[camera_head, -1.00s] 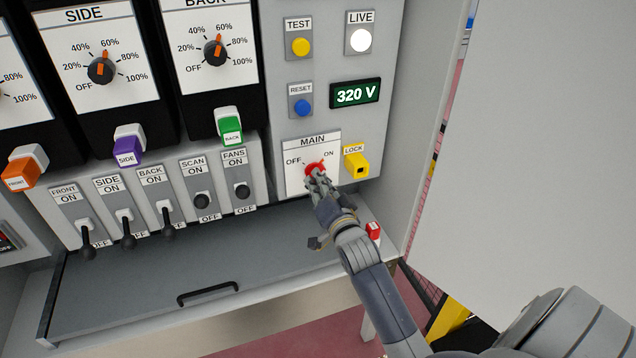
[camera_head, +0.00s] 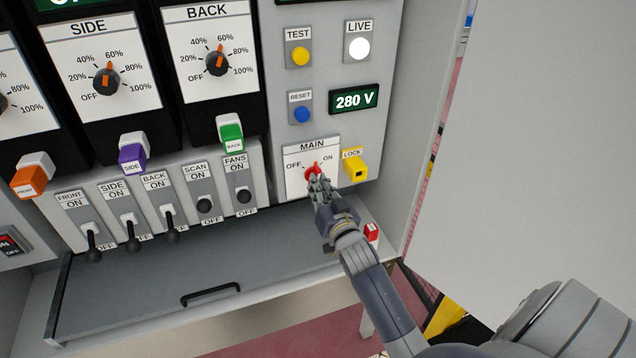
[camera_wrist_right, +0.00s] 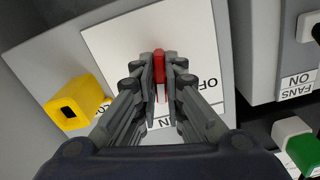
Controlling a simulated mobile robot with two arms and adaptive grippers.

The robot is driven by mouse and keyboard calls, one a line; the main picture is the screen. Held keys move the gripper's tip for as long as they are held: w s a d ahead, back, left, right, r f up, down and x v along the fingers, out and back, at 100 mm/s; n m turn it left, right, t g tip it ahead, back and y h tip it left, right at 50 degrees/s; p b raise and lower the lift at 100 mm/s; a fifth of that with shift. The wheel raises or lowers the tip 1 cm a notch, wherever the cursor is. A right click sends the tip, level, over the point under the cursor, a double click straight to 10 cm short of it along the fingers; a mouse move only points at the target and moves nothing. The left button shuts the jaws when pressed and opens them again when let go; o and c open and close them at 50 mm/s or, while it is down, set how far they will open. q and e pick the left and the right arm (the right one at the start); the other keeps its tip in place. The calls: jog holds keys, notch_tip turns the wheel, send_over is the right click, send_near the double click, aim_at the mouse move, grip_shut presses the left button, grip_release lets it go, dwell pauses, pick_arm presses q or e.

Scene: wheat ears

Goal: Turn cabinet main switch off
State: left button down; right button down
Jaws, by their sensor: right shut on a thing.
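The red main switch (camera_head: 312,172) sits on a white plate (camera_head: 297,186) labelled MAIN, with OFF at its left and ON at its right. Its pointer stands near upright, between the two labels. My right gripper (camera_head: 316,180) is shut on the switch and hides its lower part. In the right wrist view the red handle (camera_wrist_right: 159,66) lies between the two fingers. The voltage display (camera_head: 355,99) reads 280 V, and the LIVE lamp (camera_head: 358,48) is white. My left gripper is not in view.
A yellow lock block (camera_head: 355,168) stands just right of the switch. Blue reset (camera_head: 303,114) and yellow test (camera_head: 299,56) buttons are above. Several toggle switches line the left, over a grey drawer front with a black handle (camera_head: 211,294). A large pale panel (camera_head: 545,150) is at right.

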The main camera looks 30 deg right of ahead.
jog(key=n, duration=0.4)
jog(key=n+p, duration=0.1)
jog(key=n, duration=0.2)
jog(key=n+p, duration=0.1)
jog(key=n, duration=0.3)
jog(key=shift+s+d+n, duration=0.1)
jog(key=shift+d+n, duration=0.2)
dwell(0.4)
jog(key=c, duration=1.7)
grip_release()
jog(key=v, duration=1.2)
